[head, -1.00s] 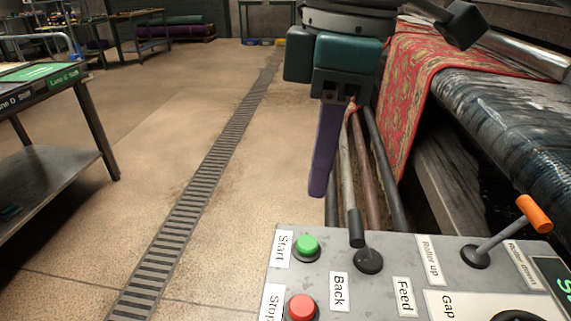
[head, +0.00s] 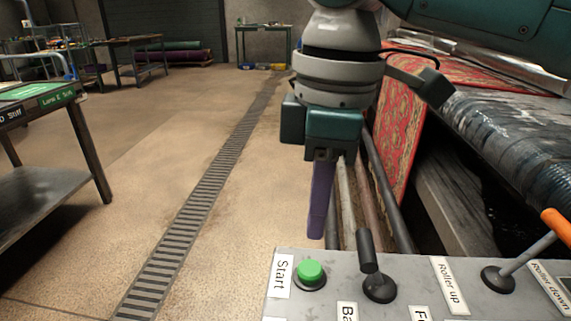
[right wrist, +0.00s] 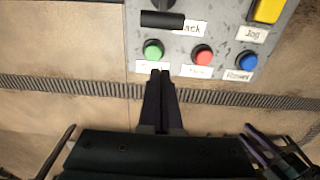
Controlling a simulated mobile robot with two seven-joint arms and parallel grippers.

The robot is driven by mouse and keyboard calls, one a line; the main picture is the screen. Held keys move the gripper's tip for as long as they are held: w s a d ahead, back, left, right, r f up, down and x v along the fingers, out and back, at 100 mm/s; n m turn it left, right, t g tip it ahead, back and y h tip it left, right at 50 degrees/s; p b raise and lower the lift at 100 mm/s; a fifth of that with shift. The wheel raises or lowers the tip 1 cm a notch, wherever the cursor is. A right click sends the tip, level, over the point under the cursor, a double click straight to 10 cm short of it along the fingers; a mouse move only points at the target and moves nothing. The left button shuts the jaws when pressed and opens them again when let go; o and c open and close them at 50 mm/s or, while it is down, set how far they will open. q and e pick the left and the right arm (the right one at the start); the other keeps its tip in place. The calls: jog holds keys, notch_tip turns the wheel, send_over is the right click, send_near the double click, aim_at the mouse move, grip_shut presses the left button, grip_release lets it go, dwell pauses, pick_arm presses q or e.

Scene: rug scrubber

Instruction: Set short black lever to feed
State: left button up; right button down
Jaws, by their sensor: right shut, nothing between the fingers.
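The short black lever (head: 367,252) stands on the grey control panel (head: 330,285), leaning a little left, toward the Back label (head: 347,312). The Feed label (head: 420,313) is to its right, cut by the frame's lower edge. In the right wrist view the lever (right wrist: 162,19) partly covers the Back label. My right gripper (head: 316,236) is shut and empty, pointing down beyond the panel's far edge, left of the lever and apart from it. Its fingers (right wrist: 160,74) show below the green button in the right wrist view. My left gripper is out of view.
The green Start button (head: 310,271) is left of the lever. An orange-tipped lever (head: 555,228) is to its right, by the roller labels. Red and blue buttons (right wrist: 203,55) show in the right wrist view. Rollers with a red rug (head: 400,120) stand behind right.

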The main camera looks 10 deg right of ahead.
aim_at(374, 266)
notch_tip(374, 266, down, 4)
jog(key=shift+a+f+b, duration=0.1)
jog(key=shift+f+b, duration=0.1)
jog(key=shift+b, duration=0.2)
jog(key=shift+d+f, duration=0.1)
jog(key=shift+d, duration=0.25)
jog(key=d, duration=0.2)
jog(key=r+p, duration=0.1)
jog(key=shift+s+d, duration=0.5)
jog(key=shift+d+r+p, duration=0.15)
jog(key=shift+p, duration=0.2)
jog(key=shift+d+y, duration=0.1)
jog(key=shift+y, duration=0.2)
